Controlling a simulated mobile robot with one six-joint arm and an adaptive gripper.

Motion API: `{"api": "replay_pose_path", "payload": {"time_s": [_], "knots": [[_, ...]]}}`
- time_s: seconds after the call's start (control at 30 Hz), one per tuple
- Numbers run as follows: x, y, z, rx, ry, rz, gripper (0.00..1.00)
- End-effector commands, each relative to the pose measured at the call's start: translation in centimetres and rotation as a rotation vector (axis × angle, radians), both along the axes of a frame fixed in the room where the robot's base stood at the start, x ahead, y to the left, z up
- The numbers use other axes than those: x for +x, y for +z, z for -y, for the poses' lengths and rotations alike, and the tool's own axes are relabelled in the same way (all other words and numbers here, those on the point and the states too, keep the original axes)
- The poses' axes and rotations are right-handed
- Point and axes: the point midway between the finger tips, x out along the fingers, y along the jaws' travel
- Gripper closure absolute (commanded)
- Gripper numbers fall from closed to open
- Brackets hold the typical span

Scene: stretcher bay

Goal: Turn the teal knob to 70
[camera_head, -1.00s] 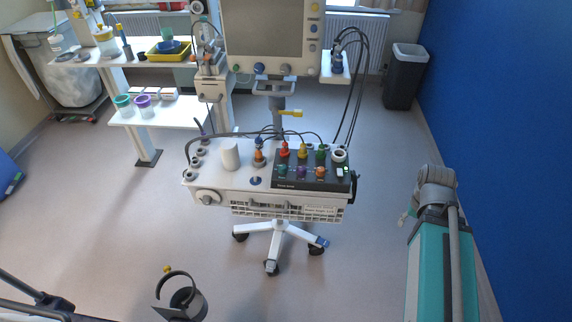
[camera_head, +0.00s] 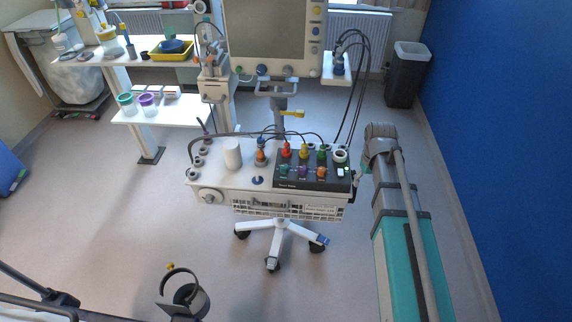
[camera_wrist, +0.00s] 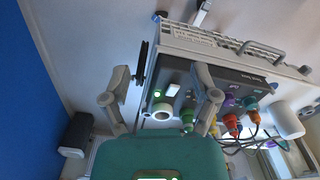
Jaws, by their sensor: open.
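The teal knob (camera_head: 284,170) is at the left of the front row on the black panel (camera_head: 329,183) of the white cart. A purple knob (camera_head: 303,172) and an orange knob (camera_head: 321,173) are to its right. In the wrist view, turned nearly upside down, the teal knob (camera_wrist: 249,102) is beyond the right finger, next to the purple knob (camera_wrist: 229,103). My gripper (camera_wrist: 160,78) is open and empty, with its fingers spread before the panel's lit-button end. It touches no knob that I can see. The teal knob's setting is too small to read.
Red, yellow and green plugs with cables (camera_head: 304,151) stand behind the front row. A white cylinder (camera_head: 232,153) and an orange-brown fitting (camera_head: 261,156) stand left of the panel. A blue wall (camera_head: 500,130) is at the right. Open floor lies in front of the cart.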

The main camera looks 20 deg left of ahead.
Motion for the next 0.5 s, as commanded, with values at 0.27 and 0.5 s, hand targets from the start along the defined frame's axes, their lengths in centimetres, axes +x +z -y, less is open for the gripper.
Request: {"api": "replay_pose_path", "payload": {"time_s": [0.27, 0.5], "knots": [[5.1, 1.8, -12.4, 0.0, 0.348, 0.0, 0.22], [6.7, 2.9, -22.6, 0.0, 0.618, 0.0, 0.22]]}}
